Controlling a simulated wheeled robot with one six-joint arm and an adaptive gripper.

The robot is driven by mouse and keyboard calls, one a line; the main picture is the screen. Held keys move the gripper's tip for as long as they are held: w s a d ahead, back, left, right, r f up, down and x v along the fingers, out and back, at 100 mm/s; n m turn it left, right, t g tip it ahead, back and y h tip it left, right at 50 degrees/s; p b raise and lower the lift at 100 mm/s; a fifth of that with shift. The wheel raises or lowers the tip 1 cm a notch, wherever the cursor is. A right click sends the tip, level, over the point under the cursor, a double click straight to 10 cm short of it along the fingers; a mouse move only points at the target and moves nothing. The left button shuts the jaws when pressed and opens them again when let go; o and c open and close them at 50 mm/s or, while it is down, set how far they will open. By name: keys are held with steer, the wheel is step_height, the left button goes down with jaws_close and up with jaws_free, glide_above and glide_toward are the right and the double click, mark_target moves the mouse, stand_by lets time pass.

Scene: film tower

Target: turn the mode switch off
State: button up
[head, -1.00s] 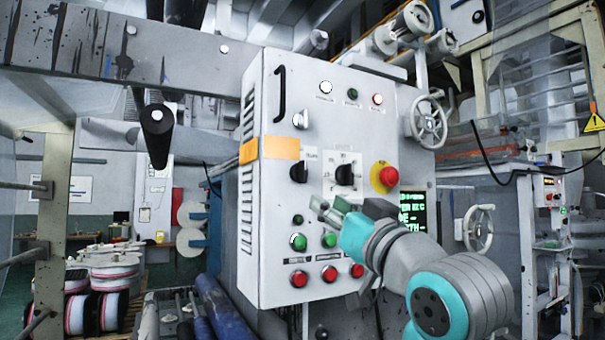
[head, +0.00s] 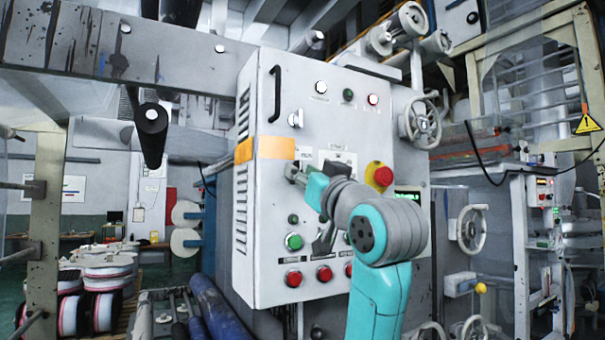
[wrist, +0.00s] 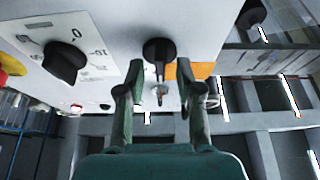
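A black rotary switch (wrist: 158,48) shows in the wrist view on the white panel face, between and beyond my fingertips. Its handle points down in that picture; its label is too small to read, so I cannot confirm that it is the mode switch. In the head view my gripper (head: 296,174) is at the left part of the control panel (head: 265,210) and hides this switch. A second black knob (wrist: 65,60) with a numbered scale is left of it in the wrist view.
A red emergency stop (head: 380,174) on yellow is right of my gripper. A green button (head: 294,241) and red buttons (head: 293,278) are below. A silver latch (head: 296,119) and an orange label (head: 275,148) are above. My arm hides part of the panel.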

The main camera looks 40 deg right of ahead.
steer(key=shift+w+r, duration=0.1)
steer(key=shift+w, duration=0.15)
jaws_close()
steer(key=shift+d+n, duration=0.1)
steer(key=shift+n, duration=0.4)
steer(key=shift+n+y, duration=1.05)
steer(key=shift+n, duration=0.9)
steer(key=shift+n+y, duration=1)
steer(key=shift+n, duration=0.9)
steer(key=shift+n+y, duration=1.05)
steer(key=shift+n, duration=0.9)
steer(key=shift+g, duration=0.3)
